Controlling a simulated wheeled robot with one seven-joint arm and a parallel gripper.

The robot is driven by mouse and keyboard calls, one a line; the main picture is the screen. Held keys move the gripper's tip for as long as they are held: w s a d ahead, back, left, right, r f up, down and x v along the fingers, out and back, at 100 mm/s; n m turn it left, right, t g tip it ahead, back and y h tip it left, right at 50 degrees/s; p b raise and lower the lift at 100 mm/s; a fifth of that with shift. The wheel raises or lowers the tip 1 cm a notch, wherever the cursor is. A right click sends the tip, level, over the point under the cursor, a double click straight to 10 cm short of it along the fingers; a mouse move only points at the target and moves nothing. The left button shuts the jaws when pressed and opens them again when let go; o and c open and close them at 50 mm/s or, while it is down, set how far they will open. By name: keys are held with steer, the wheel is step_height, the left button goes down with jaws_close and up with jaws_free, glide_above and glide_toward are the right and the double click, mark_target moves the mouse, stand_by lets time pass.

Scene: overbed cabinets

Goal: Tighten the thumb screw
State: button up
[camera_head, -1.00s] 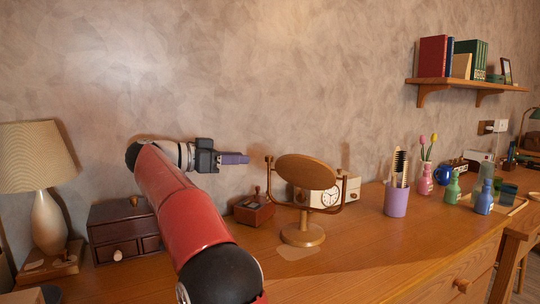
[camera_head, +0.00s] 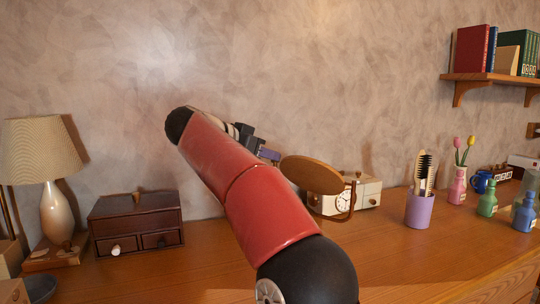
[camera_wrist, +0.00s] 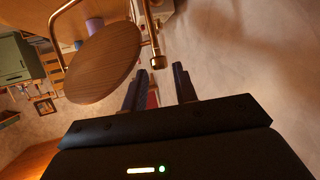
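A tilting mirror with a round wooden back (camera_head: 311,174) stands on the desk, and my red arm hides its base and left side. The wrist view shows the wooden disc (camera_wrist: 103,62) in its brass-coloured frame. A small round knob, which looks like the thumb screw (camera_wrist: 158,62), sits at the end of the frame's upright. My gripper (camera_head: 268,155) is at the mirror's left edge, partly hidden by my arm. In the wrist view, my gripper (camera_wrist: 159,72) has its two fingers apart, with the knob showing between and just beyond the tips. No contact is visible.
A cream clock box (camera_head: 362,192) stands behind the mirror. A purple cup (camera_head: 419,210) with brushes and several small bottles are to the right. A dark drawer box (camera_head: 137,224) and a lamp (camera_head: 54,212) are to the left. The right front desktop is clear.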

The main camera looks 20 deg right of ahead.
steer(key=shift+w+d+f, duration=0.25)
steer(key=shift+d, duration=0.3)
jaws_close()
steer(key=shift+w+m+g+h, duration=0.15)
steer(key=shift+m+g+h, duration=0.05)
steer(key=shift+m+g, duration=0.6)
steer(key=shift+w+m+g+h, duration=0.15)
steer(key=shift+m+g+h, duration=0.05)
steer(key=shift+m+g, duration=0.6)
jaws_free()
steer(key=shift+s, duration=0.1)
